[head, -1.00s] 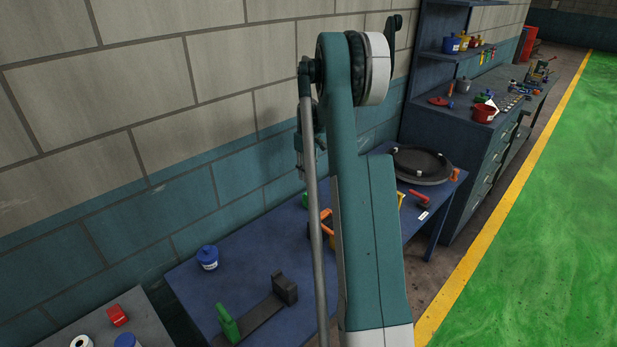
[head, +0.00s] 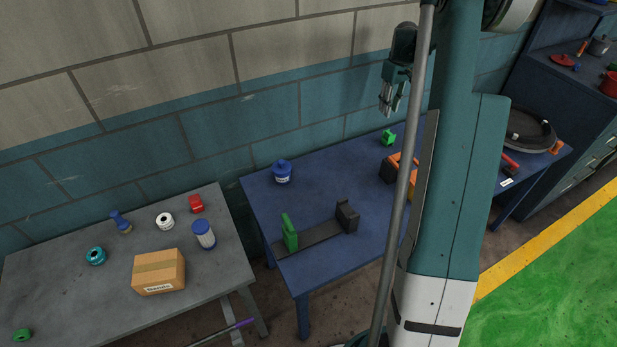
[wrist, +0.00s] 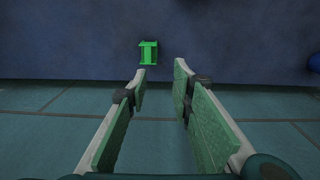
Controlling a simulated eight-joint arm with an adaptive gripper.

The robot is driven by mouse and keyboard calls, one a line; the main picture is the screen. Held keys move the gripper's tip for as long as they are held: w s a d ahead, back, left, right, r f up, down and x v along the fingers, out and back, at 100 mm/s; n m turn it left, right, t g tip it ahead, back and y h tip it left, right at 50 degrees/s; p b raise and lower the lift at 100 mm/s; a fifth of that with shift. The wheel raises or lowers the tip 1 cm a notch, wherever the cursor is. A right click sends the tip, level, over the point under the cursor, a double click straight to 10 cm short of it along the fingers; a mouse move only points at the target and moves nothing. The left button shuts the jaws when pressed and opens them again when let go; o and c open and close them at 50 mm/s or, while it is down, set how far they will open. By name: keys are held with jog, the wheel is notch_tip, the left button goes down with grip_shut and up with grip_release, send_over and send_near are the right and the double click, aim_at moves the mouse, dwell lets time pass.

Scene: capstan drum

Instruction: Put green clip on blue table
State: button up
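A small green piece, which looks like the green clip (head: 388,137), lies on the blue table (head: 335,185) close to the wall. In the wrist view the green clip (wrist: 148,52) sits on the blue table (wrist: 70,35) near its edge by the wall, beyond my fingertips. My gripper (head: 387,104) hangs above and near the clip in the head view, apart from it. In the wrist view my gripper (wrist: 160,80) has its two pads spread with nothing between them.
On the blue table stand a blue jar (head: 282,172), a dark holder with a green upright (head: 289,232), and an orange-and-black item (head: 392,168) partly behind my arm. A grey table (head: 95,300) at left holds a cardboard box (head: 159,272), a blue-capped bottle (head: 203,235) and other small items.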

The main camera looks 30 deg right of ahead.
jog(key=s+a+r+t, duration=0.1)
jog(key=s+a+r, duration=0.2)
jog(key=a+r, duration=0.6)
jog(key=s+a+r+t+h, duration=0.1)
jog(key=s+a+r, duration=0.3)
jog(key=a, duration=0.9)
jog(key=s+a+r+t, duration=0.1)
jog(key=s+a+r, duration=0.2)
jog(key=a+r, duration=0.6)
jog(key=s+a+f+t, duration=0.2)
jog(key=s+a, duration=1)
jog(key=s+a+f+t+y, duration=0.1)
jog(key=s+a+f+t, duration=0.1)
jog(key=s+a, duration=1)
jog(key=shift+s+f, duration=0.25)
jog(key=shift+f, duration=0.4)
